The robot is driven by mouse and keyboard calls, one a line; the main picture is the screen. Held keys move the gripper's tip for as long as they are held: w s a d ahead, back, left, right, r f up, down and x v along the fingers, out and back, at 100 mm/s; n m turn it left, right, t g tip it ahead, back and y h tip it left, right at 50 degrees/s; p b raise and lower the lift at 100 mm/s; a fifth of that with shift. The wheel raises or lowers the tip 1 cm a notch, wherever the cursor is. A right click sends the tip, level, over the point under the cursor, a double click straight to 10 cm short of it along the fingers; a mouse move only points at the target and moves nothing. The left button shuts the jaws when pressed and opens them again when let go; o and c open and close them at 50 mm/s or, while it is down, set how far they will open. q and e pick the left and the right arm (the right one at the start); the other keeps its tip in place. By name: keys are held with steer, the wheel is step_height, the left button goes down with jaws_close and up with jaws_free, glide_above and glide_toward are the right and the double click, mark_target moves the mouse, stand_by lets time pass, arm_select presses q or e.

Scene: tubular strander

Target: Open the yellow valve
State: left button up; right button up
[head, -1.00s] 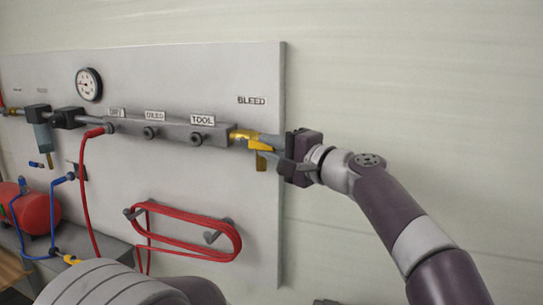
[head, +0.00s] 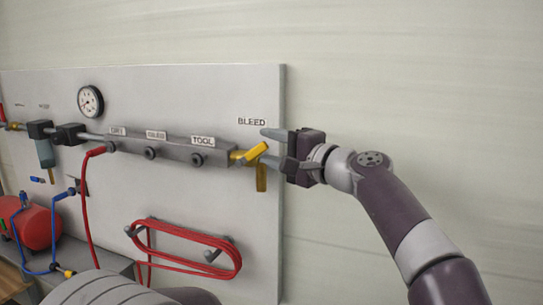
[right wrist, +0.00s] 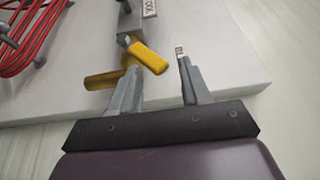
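The yellow valve sits at the right end of the grey manifold, below the BLEED label. Its yellow handle (head: 255,153) slants up to the right, and a darker yellow spout (head: 261,178) hangs down below it. My right gripper (head: 275,148) is at the right of the valve with its fingers apart. In the right wrist view the handle (right wrist: 148,58) has its free end near the gap between the fingertips (right wrist: 158,72). The left finger partly covers the spout (right wrist: 103,80). Contact with the handle cannot be told. My left gripper is out of view.
The grey board (head: 190,270) carries a gauge (head: 90,101), the manifold (head: 170,149) with several ports, and a coiled red hose (head: 185,250) below. A red tank (head: 38,228) stands at the lower left. The wall right of the board is bare.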

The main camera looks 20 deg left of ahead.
steer(key=s+d+r, duration=0.1)
steer(key=d+r, duration=0.5)
steer(key=d, duration=0.5)
steer(key=shift+d+r, duration=0.15)
steer(key=shift+r, duration=0.1)
steer(key=shift+c, duration=0.4)
